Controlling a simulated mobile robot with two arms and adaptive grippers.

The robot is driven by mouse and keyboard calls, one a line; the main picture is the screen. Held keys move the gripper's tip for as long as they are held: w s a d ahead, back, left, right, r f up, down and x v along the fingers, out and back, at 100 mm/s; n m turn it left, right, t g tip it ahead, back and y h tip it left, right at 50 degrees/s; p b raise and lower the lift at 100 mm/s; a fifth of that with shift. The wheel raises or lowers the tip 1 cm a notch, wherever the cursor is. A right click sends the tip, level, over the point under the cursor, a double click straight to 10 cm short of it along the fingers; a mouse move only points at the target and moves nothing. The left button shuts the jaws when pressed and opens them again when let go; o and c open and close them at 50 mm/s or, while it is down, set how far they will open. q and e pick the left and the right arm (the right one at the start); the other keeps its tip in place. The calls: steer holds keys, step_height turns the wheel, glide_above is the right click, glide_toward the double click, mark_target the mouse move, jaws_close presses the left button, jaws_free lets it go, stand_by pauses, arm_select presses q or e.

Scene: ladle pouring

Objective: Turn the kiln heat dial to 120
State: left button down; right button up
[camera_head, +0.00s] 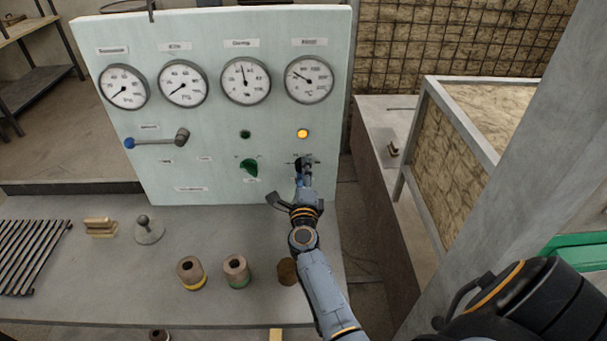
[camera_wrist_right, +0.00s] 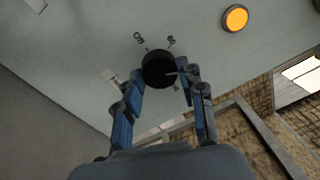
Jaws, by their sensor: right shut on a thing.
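The black round dial (camera_head: 300,164) is on the pale green panel (camera_head: 215,130), low at its right, under the lit amber lamp (camera_head: 302,133). In the right wrist view the dial (camera_wrist_right: 158,66) has small marks around it; its setting cannot be read surely. My right gripper (camera_head: 304,171) reaches up to the panel and is shut on the dial. Its two blue fingers (camera_wrist_right: 163,84) lie on either side of the dial in the wrist view. The gauge (camera_head: 309,79) above the lamp has its needle pointing up and left. My left gripper is not in view.
Several gauges line the panel's top. A blue-ended lever (camera_head: 155,141) and a green knob (camera_head: 249,167) sit left of the dial. Several small cylinders, one brown (camera_head: 191,272), stand on the grey bench (camera_head: 90,285). A mesh-walled frame (camera_head: 445,165) stands at the right.

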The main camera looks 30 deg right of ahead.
steer(key=shift+f, duration=0.1)
stand_by(0.3)
steer(key=o, duration=1.2)
steer(key=shift+c, duration=0.2)
